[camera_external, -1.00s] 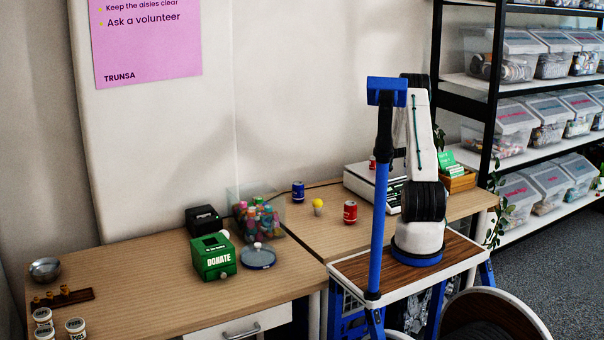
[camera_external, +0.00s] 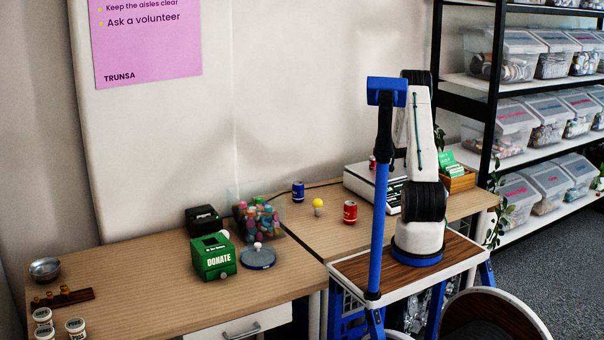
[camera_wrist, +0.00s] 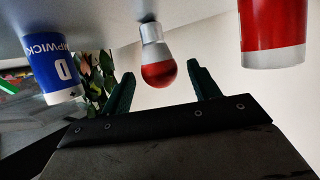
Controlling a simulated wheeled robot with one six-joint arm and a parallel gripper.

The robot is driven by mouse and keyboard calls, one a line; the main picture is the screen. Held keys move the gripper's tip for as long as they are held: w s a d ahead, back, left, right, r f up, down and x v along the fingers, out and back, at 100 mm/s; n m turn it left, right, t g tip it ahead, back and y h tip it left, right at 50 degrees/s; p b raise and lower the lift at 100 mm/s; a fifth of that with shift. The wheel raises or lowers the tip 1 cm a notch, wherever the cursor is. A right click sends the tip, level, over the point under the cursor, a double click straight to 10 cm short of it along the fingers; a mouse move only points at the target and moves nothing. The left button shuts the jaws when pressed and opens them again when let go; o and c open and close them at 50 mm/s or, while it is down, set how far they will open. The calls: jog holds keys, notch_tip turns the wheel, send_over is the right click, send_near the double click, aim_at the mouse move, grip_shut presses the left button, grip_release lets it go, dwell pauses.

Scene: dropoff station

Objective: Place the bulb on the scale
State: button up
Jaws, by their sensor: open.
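In the wrist view, which looks upside down, a bulb (camera_wrist: 158,74) with a red globe and pale base is between the green fingers of my open gripper (camera_wrist: 160,80). I cannot tell whether they touch it. The white scale (camera_external: 360,178) with a dark keypad is at the back right, partly behind my arm. A small red thing (camera_external: 372,162) shows at it. My gripper is not visible in the external view.
Left are a clear bin (camera_external: 272,222), green donation box (camera_external: 213,258) and blue round dish (camera_external: 258,260).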

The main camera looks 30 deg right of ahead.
jog(key=s+a+r+n+g+y, duration=0.1)
jog(key=s+a+r, duration=0.45)
jog(key=a, duration=0.25)
jog(key=s+a+r+g+y, duration=0.1)
jog(key=s+a+r+g, duration=0.1)
jog(key=s+a+r, duration=0.5)
jog(key=s+a+r+n+g+y, duration=0.1)
jog(key=s+a+r, duration=0.3)
jog(key=a, duration=0.5)
jog(key=s+a+n+g+y, duration=0.1)
jog(key=s+a, duration=0.4)
jog(key=s, duration=0.5)
jog(key=s+a+r+n+g+y, duration=0.1)
jog(key=s+a+g, duration=0.2)
jog(key=s+a, duration=0.3)
jog(key=s+a+r+n+g, duration=0.1)
jog(key=s+a, duration=0.4)
jog(key=s, duration=0.9)
jog(key=shift+s+a+r+g+y, duration=0.2)
jog(key=shift+s+a+g+y, duration=0.15)
jog(key=shift+g, duration=0.55)
